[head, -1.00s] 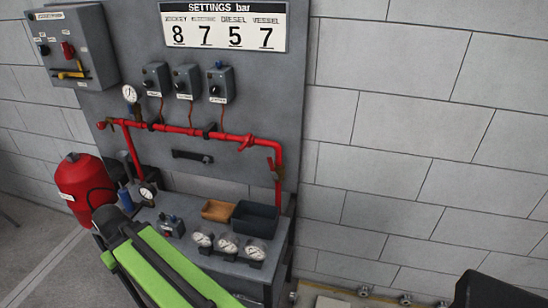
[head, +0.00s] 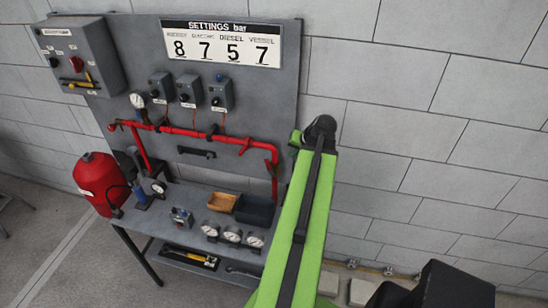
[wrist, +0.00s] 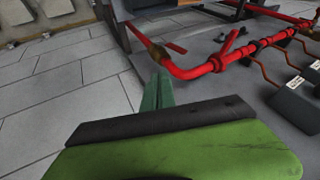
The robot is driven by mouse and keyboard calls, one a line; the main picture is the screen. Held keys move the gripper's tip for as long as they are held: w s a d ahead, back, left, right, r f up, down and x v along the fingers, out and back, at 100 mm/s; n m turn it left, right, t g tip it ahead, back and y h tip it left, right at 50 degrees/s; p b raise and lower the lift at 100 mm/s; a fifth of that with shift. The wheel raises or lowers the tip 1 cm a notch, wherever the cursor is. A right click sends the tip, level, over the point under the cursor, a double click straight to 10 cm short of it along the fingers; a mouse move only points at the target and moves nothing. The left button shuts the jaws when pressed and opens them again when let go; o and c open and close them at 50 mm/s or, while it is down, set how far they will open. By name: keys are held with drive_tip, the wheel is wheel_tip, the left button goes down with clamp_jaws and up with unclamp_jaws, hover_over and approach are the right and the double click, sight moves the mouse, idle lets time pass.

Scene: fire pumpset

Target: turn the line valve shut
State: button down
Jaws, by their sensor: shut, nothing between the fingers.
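A red pipe (head: 190,131) runs across the grey panel and bends down at its right end. A red handle (head: 246,146) sits on it near the right bend; the same handle shows in the wrist view (wrist: 229,41). In the wrist view a brass-coloured valve body (wrist: 158,53) with a red lever (wrist: 175,47) sits on the down-going pipe past the bend. I cannot tell which handle is the line valve. My gripper (wrist: 160,80) is shut and empty, just short of the pipe bend and apart from it. In the head view my gripper is hidden.
Below the pipe a bench holds a tan tray (head: 222,201), a dark bin (head: 255,210) and several gauges (head: 232,235). A red vessel (head: 98,182) stands at left. Switch boxes (head: 190,90) hang above the pipe. The wall at right is clear.

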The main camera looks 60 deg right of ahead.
drive_tip(key=b, duration=1)
approach(269, 168)
drive_tip(key=s+d+f, duration=0.1)
drive_tip(key=d+f, duration=0.2)
drive_tip(key=d, duration=0.1)
drive_tip(key=w, duration=0.1)
drive_tip(key=w+a, duration=0.1)
drive_tip(key=w, duration=0.1)
drive_tip(key=shift+w+a+p, duration=0.1)
drive_tip(key=shift+a+p, duration=0.2)
drive_tip(key=shift+p, duration=0.1)
